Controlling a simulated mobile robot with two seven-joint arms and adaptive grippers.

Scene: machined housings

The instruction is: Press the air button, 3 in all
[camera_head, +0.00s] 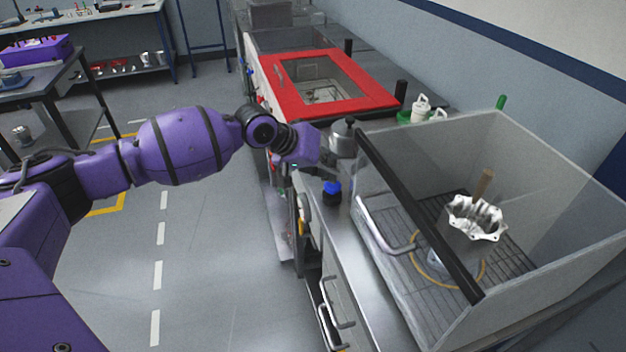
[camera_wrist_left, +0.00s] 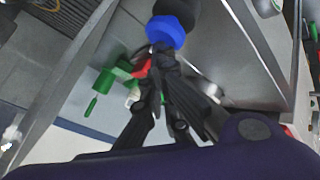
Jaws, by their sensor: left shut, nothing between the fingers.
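A blue cap on a black body (camera_head: 331,188) sits at the steel counter's front edge in the head view. It looks like the air button, but no label is readable. A blue faceted part with black behind it (camera_wrist_left: 166,32) shows at the top of the left wrist view. My left gripper (camera_head: 322,170) is just above and left of the blue cap in the head view. In the left wrist view its black fingers (camera_wrist_left: 160,58) are shut and empty, with the tips close to the blue part. I cannot tell whether they touch it. My right gripper is not in view.
A clear-walled cabinet (camera_head: 545,150) with a black bar and handle stands to the right, with a ribbed metal housing (camera_head: 476,218) inside. A red-framed lid (camera_head: 325,80) lies behind. A grey metal vessel (camera_head: 343,140) stands beside my gripper. The floor at left is open.

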